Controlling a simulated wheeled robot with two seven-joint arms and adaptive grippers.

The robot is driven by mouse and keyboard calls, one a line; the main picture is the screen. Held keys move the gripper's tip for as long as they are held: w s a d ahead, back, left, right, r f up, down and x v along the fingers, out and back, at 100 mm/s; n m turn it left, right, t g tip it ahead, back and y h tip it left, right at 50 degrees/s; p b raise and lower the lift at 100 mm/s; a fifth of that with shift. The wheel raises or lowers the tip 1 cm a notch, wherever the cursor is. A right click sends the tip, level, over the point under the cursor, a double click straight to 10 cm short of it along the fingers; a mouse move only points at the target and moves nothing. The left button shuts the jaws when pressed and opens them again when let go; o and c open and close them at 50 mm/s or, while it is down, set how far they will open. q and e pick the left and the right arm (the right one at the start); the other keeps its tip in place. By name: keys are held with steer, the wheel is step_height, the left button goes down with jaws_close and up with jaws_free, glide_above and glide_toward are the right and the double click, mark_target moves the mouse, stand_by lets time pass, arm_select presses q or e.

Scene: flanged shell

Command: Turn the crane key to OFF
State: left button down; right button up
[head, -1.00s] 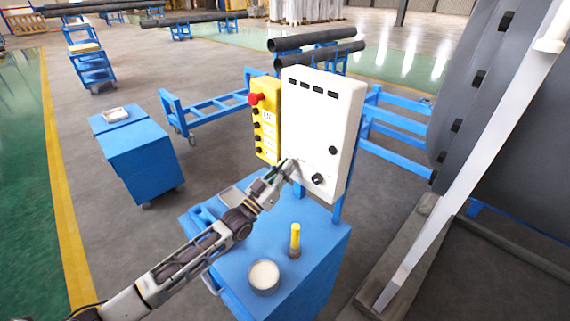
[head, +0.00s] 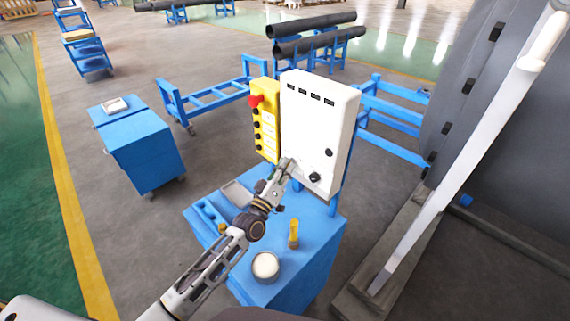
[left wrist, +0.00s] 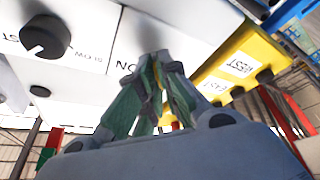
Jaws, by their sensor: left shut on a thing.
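The white control box (head: 318,110) stands upright on a post above a blue cart. My left gripper (head: 290,166) reaches its lower left front, left of a black knob (head: 314,177). In the left wrist view the fingertips (left wrist: 160,62) are closed together against the white face, beside lettering that is partly covered. The fingers are shut on the crane key, which they hide almost fully, so its position cannot be read. The black knob (left wrist: 45,37) with a white mark sits to the left there, near a "SLOW" label. My right gripper is not in view.
A yellow button box (head: 265,135) with a red stop button adjoins the white box on the left. The blue cart (head: 310,265) below carries a round tin (head: 265,267), a yellow-handled tool (head: 293,235) and a tray (head: 236,194). A white slanted post (head: 460,160) stands at right.

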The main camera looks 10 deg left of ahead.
arm_select(q)
steer(key=shift+n, duration=0.3)
steer(key=c, duration=1.6)
jaws_free()
steer(key=shift+c, duration=0.2)
steer(key=v, duration=1.2)
steer(key=shift+s, duration=0.15)
